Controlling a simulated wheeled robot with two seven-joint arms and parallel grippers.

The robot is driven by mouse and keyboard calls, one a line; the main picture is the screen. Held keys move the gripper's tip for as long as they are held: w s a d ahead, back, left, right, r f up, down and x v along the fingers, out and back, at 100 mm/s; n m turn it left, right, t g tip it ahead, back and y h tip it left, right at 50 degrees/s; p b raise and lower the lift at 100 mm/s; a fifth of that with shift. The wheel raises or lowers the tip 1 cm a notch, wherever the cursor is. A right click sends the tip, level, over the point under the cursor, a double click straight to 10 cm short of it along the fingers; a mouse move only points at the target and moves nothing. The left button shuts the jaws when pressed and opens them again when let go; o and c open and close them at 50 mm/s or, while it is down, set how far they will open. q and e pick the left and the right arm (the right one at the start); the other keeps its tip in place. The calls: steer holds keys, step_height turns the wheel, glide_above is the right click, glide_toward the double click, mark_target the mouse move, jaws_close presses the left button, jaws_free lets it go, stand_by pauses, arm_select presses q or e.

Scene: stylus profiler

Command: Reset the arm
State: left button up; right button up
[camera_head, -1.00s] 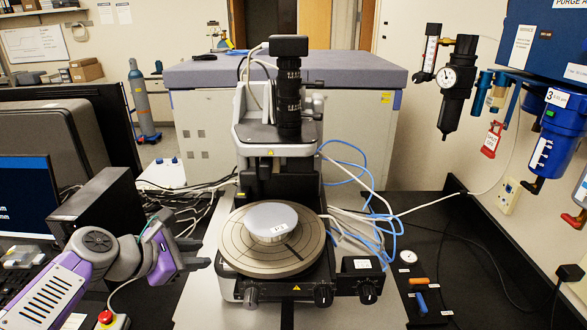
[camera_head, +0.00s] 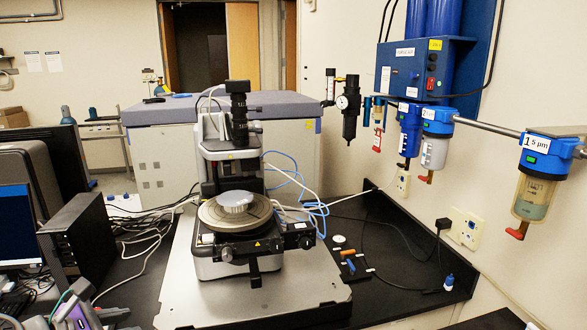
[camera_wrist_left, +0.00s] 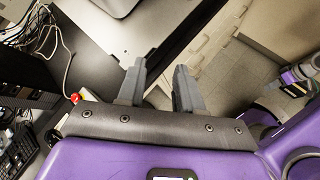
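My left gripper (camera_head: 112,314) is at the lower left edge of the head view, in front of and apart from the stylus profiler (camera_head: 232,180). In the left wrist view my left gripper (camera_wrist_left: 160,85) has its two grey fingers apart, with nothing between them. The profiler stands on a grey base plate (camera_head: 300,292). Its round stage (camera_head: 208,217) carries a silver disc (camera_head: 235,201). Purple and grey parts at the right of the wrist view may be mine.
A black box (camera_head: 78,240) and a monitor (camera_head: 16,230) stand at the left. Blue filters (camera_head: 412,130) hang on the right wall. Small orange and blue tools (camera_head: 348,262) lie right of the profiler. Cables (camera_head: 150,235) lie behind the black box.

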arm_select(q)
steer(key=w+d+f+m+g, duration=0.1)
steer(key=d+f+m+g, duration=0.2)
steer(key=f, duration=0.8)
steer(key=d+f+m+g+y, duration=0.1)
steer(key=d+f+m, duration=0.25)
steer(key=f, duration=0.85)
steer(key=w+d+f+m+g, duration=0.15)
steer(key=f+m, duration=0.25)
steer(key=f, duration=0.7)
steer(key=s+d+f+m+g, duration=0.3)
steer(key=s+d+f+m, duration=1)
steer(key=s+f, duration=0.3)
steer(key=shift+s+d+f+g+h, duration=0.3)
steer(key=shift+d+g+h, duration=0.05)
steer(key=shift+d+h, duration=0.1)
arm_select(e)
steer(key=shift+s, duration=0.1)
